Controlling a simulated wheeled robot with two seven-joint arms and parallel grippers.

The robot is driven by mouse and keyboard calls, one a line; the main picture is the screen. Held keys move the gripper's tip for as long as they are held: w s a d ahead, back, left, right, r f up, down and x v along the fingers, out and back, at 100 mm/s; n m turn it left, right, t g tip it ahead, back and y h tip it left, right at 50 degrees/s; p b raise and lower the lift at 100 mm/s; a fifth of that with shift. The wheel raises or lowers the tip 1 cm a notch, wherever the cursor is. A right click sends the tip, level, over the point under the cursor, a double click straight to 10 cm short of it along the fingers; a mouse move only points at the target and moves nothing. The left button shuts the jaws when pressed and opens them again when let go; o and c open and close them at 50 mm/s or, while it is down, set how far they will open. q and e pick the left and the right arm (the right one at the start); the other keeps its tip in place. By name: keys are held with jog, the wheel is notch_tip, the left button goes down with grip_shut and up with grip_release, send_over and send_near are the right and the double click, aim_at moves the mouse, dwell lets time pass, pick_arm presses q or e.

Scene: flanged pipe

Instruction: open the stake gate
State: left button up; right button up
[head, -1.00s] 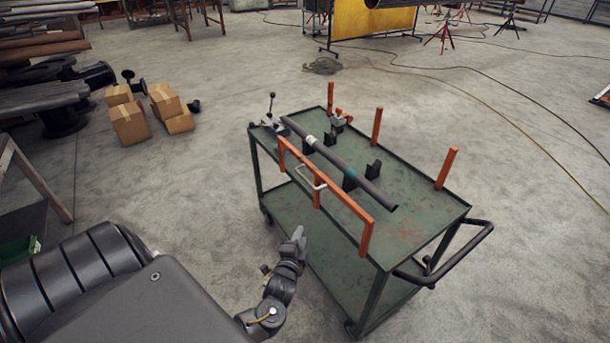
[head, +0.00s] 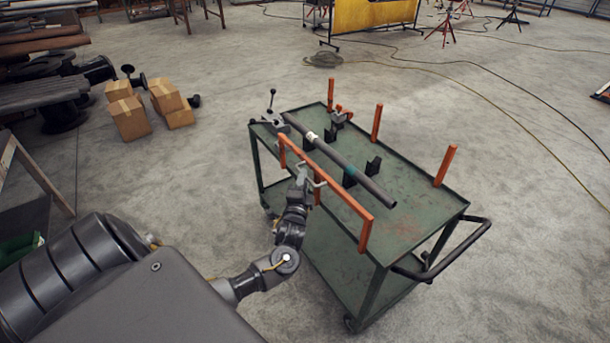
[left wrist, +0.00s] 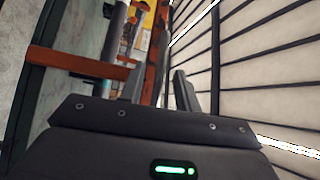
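The stake gate is an orange rail frame (head: 345,196) standing upright along the near long edge of the green cart (head: 405,230). A pale bent handle (head: 314,182) sticks out from its near side. My left gripper (head: 303,172) is at this handle; I cannot tell whether it touches it. In the left wrist view the two fingers of the gripper (left wrist: 157,82) stand apart, with orange bars (left wrist: 80,62) beyond and beside them. The handle is not clear there. A dark grey pipe (head: 355,175) lies on black supports behind the gate. My right gripper is not in view.
Orange stakes (head: 376,123) stand along the cart's far edge. A clamp with a lever (head: 272,118) sits at its left end, a black push handle (head: 470,245) at its right. Cardboard boxes (head: 128,117) lie on the floor at left. The floor around the cart is mostly clear.

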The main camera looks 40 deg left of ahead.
pick_arm(q)
jog(key=shift+x, duration=1.15)
grip_shut()
